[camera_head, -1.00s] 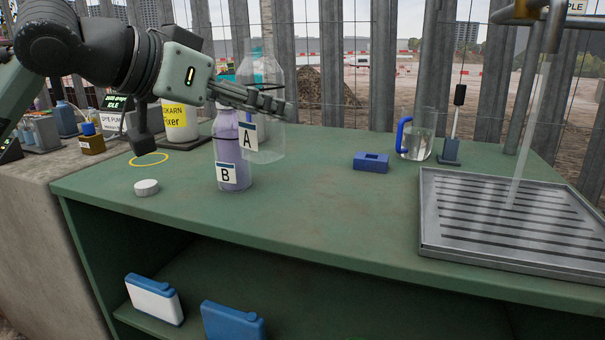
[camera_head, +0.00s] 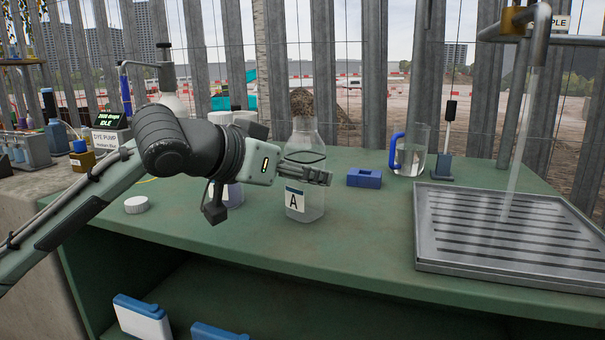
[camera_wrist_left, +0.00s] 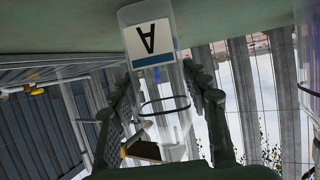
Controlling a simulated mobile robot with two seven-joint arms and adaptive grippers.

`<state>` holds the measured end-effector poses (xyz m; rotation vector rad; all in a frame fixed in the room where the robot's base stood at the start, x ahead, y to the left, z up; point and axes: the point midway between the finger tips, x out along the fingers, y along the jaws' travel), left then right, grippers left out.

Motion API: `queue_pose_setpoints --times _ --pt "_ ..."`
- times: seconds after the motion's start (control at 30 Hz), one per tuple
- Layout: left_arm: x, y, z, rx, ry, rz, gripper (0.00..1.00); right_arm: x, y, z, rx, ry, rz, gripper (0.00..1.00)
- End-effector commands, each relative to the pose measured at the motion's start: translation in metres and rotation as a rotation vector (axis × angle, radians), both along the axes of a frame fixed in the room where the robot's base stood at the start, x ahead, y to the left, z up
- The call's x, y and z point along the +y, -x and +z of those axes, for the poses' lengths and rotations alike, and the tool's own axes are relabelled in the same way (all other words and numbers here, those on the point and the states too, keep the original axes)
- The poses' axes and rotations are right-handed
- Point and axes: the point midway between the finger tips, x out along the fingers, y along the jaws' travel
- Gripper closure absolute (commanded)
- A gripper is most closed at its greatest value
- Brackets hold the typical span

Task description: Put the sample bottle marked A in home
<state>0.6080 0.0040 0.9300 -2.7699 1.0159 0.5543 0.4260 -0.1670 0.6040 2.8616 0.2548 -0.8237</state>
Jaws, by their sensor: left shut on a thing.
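The clear sample bottle marked A (camera_head: 297,203) is upright over the middle of the green bench, its base at or just above the top; I cannot tell if it touches. My left gripper (camera_head: 318,175) is shut on its upper part from the left. In the left wrist view bottle A (camera_wrist_left: 150,60) appears upside down between the fingers (camera_wrist_left: 160,100), its label facing me. Bottle B (camera_head: 233,195) is mostly hidden behind my left wrist. A piece of yellow ring (camera_head: 147,181) shows on the bench; the arm hides the rest. My right gripper is out of view.
A white cap (camera_head: 138,204) lies at the bench's left. A blue block (camera_head: 364,178), a jug with blue handle (camera_head: 410,155) and a probe stand (camera_head: 444,165) are at the back. A metal drain tray (camera_head: 425,235) fills the right. The front middle is clear.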

Motion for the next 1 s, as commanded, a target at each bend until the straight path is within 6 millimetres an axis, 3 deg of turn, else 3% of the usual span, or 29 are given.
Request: queue_pose_setpoints --times 0.23,0.27,0.43,0.77,1.0 --pt "0.000 0.000 -0.003 0.000 0.000 0.000 0.82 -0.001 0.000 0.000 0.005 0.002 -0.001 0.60" --pt "0.000 0.000 -0.003 0.001 -0.001 0.000 0.52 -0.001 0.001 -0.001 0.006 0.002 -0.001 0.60" --pt "0.000 0.000 -0.003 0.000 0.000 0.000 0.33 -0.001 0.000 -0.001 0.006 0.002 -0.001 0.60" --pt "0.000 0.000 0.001 -0.001 0.001 0.000 0.33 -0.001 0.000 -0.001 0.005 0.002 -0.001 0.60" --pt "0.023 0.025 0.016 -0.002 -0.001 0.002 0.33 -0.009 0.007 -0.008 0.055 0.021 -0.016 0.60"
